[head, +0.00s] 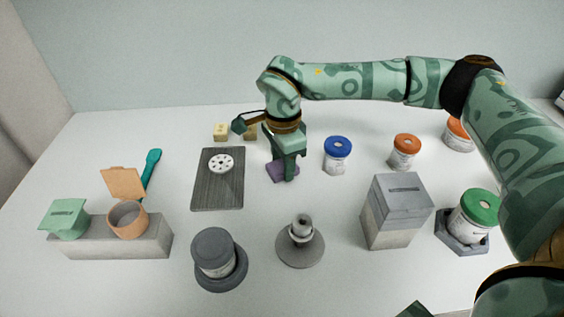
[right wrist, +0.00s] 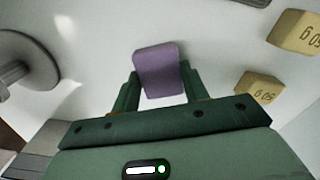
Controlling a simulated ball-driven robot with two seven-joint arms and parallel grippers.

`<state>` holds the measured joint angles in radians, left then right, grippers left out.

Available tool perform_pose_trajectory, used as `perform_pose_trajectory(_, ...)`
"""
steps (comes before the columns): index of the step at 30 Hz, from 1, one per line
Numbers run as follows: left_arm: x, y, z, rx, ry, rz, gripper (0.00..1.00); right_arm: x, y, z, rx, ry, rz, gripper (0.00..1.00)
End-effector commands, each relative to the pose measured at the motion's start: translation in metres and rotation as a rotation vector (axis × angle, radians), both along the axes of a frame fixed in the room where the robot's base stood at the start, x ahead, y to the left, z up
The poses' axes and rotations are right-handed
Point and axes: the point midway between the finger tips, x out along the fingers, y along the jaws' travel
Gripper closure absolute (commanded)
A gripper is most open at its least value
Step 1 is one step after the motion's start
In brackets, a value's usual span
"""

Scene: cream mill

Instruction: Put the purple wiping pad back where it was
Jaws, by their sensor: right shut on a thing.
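The purple wiping pad (head: 282,171) is at the tips of my right gripper (head: 291,176), just right of a dark grey ribbed board. In the right wrist view the pad (right wrist: 159,70) sits between the two green fingers (right wrist: 158,92), which are shut on it. The pad is low, at or close to the white table top; I cannot tell whether it touches. In the head view the gripper hides part of the pad.
The grey board (head: 208,195) with a white holed disc (head: 220,163) lies to the left. Yellow blocks (head: 221,131) stand behind. A blue-lidded jar (head: 338,155) stands close on the right. A grey stand (head: 300,245) and a grey slotted box (head: 398,210) are nearer the front.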

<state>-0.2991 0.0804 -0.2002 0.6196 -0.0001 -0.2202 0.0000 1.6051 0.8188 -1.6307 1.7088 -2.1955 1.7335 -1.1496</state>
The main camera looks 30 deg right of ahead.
Motion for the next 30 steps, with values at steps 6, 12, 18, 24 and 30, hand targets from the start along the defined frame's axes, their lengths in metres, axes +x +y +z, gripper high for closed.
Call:
perform_pose_trajectory(6,0.001,0.0,0.001,0.001,-0.001,0.0,0.64,0.0,0.0,-0.002,0.0,0.0,0.0,0.53)
perform_pose_trajectory(12,0.001,0.0,0.001,0.001,-0.001,0.001,0.64,0.0,0.0,-0.002,0.0,0.0,0.0,0.34)
perform_pose_trajectory(18,0.0,0.0,0.0,0.001,-0.001,0.001,0.64,0.0,0.0,0.001,0.0,-0.001,0.0,0.34)
perform_pose_trajectory(24,0.005,0.0,0.014,0.0,-0.013,0.001,0.64,0.0,0.0,0.039,0.001,-0.006,0.0,0.34)
perform_pose_trajectory(30,0.011,0.0,0.028,0.0,-0.025,0.0,0.64,0.0,0.0,0.087,0.001,-0.006,0.0,0.34)
